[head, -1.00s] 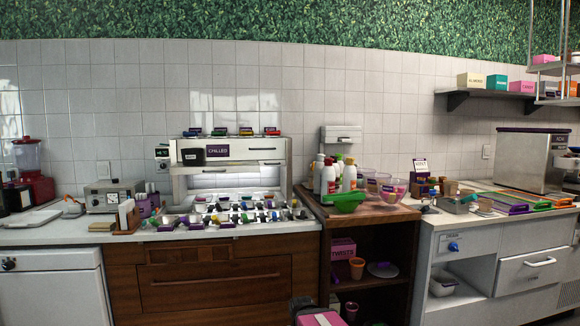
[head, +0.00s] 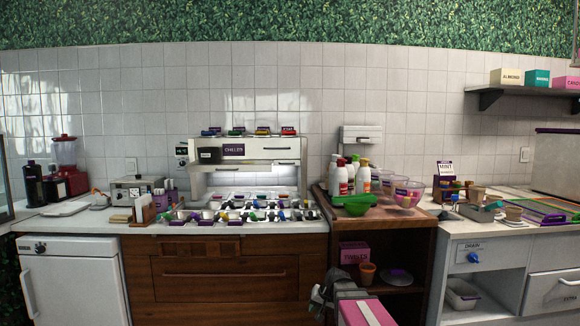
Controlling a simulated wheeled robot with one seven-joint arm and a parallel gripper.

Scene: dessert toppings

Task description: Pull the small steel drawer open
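A pale metal-looking drawer (head: 553,291) with a bar handle and a dark label is in the lower right cabinet, cut by the right edge of the head view. Its front looks flush, so it appears shut. It is the likeliest small steel drawer, but I cannot tell for sure. A grey jointed part that looks like my gripper (head: 322,298) shows low in the middle, in front of the wooden cabinets and well left of that drawer. Its fingers are too small and dark to read, and nothing is clearly held.
A panel with a blue knob (head: 473,257) sits above an open niche holding a white tub (head: 461,294). An open wooden shelf (head: 400,305) stands left of it. A pink-topped item (head: 366,312) is low in front. A white fridge (head: 75,283) stands at left.

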